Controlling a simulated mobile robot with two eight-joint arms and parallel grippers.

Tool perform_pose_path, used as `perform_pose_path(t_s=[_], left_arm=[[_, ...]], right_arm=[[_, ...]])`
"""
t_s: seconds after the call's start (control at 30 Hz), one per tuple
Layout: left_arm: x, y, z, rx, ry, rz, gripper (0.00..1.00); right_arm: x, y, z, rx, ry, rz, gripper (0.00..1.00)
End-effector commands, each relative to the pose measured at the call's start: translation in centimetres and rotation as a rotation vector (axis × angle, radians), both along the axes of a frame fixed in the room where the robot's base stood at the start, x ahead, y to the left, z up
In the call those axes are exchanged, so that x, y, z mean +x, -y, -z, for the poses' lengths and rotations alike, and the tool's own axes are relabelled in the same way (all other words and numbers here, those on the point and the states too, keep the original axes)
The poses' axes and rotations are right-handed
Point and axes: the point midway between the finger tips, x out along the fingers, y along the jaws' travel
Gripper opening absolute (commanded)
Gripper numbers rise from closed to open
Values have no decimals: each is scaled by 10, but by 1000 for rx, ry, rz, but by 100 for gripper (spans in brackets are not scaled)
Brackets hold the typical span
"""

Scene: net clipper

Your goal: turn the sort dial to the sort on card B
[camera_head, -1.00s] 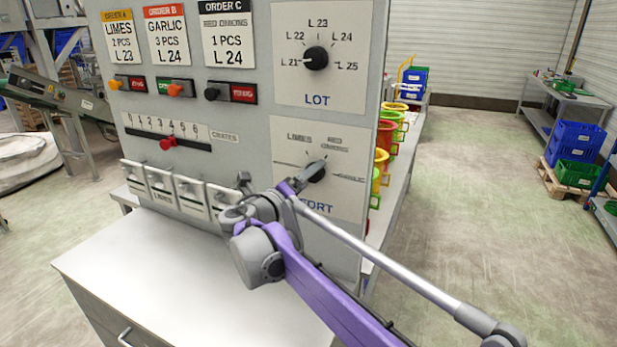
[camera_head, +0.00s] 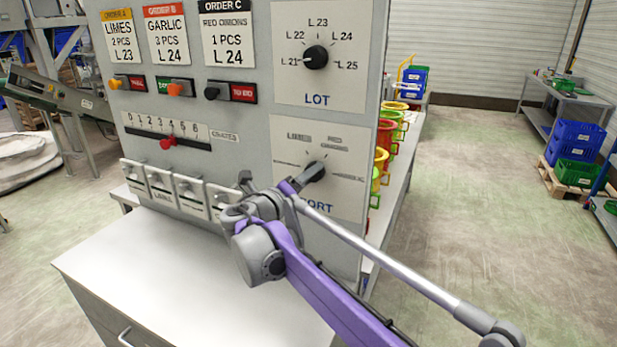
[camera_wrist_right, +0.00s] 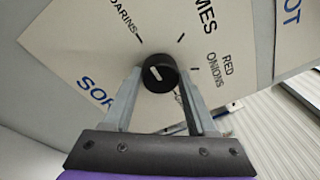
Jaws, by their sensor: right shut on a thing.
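The sort dial (camera_head: 315,171) is a dark round knob on the white SORT plate (camera_head: 345,140), low on the right of the grey panel. My right gripper (camera_wrist_right: 160,82) is shut on the dial (camera_wrist_right: 158,74), one finger on each side. In the wrist view, the dial's white mark slants between the printed words; which sort it points at I cannot tell. MANDARINS, LIMES and RED ONIONS are partly readable there. Card B (camera_head: 166,35), with a red header, reads GARLIC, 3 PCS, L 24. My left gripper is not in view.
The lot dial (camera_head: 315,57) sits above the SORT plate. Several label flaps (camera_head: 160,185) and the crates slider (camera_head: 167,143) are left of my gripper. A white cabinet top (camera_head: 170,265) lies below. Coloured bins (camera_head: 383,160) stand behind the panel's right edge.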

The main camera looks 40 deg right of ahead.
Motion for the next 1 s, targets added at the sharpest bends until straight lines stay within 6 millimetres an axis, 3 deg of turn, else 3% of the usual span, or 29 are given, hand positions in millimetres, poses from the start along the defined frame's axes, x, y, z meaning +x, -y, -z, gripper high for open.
perform_pose_path(t_s=[0.37,1.0], left_arm=[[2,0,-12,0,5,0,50],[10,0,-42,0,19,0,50]], right_arm=[[0,0,-2,87,169,1,2],[-1,1,-4,364,704,3,2]])
